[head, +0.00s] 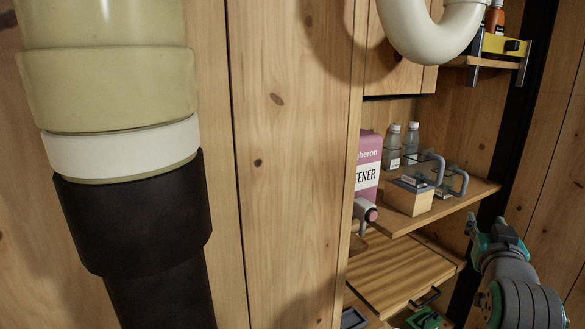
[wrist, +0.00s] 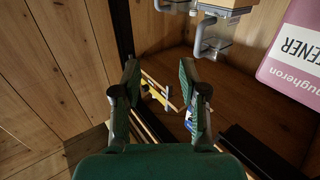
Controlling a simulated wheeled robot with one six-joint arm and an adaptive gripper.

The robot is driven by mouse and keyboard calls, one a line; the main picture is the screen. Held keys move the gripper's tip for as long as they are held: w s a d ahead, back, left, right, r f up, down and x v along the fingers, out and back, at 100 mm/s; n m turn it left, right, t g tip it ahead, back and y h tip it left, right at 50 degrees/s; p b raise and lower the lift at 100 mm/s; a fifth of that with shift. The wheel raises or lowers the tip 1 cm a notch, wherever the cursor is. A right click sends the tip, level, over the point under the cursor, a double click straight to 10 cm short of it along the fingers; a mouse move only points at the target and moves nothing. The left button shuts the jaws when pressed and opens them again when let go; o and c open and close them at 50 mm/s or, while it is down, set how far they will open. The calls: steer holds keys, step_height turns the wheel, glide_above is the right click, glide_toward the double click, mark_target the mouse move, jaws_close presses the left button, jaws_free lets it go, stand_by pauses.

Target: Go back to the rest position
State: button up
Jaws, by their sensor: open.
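My gripper (head: 488,232) is at the right of the head view, in front of the shelving and beside the right end of the middle shelf. In the wrist view its two green fingers (wrist: 159,68) stand apart with nothing held between them. Beyond the fingers there is a brown wooden surface with a yellow object (wrist: 155,92) and a small blue and white object (wrist: 188,122), both partly hidden by the fingers. No marked rest place shows in either view.
The middle shelf (head: 455,205) holds a pink and white carton (head: 368,165), clear bottles (head: 411,140), a small wooden box (head: 409,196) and grey-handled items. A wooden panel (head: 295,150) and a thick pipe (head: 110,90) fill the left.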

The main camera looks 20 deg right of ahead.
steer(key=w+a+f+n+t+y, duration=0.1)
steer(key=a+f+n+t+y, duration=0.15)
steer(key=a+f, duration=0.7)
steer(key=a+f+n+t+y, duration=0.1)
steer(key=a+f+n+y, duration=0.15)
steer(key=a+f, duration=0.7)
steer(key=s+a+f+n+y, duration=0.2)
steer(key=s+a+f+y, duration=0.2)
steer(key=s+a+f, duration=0.65)
steer(key=s+a+f+n+y, duration=0.1)
steer(key=s+a+f+y, duration=0.1)
steer(key=s, duration=0.7)
steer(key=s+a+f+n+y, duration=0.1)
steer(key=s+a+f+y, duration=0.1)
steer(key=s+a, duration=0.3)
steer(key=s, duration=0.4)
steer(key=shift+s+f, duration=0.15)
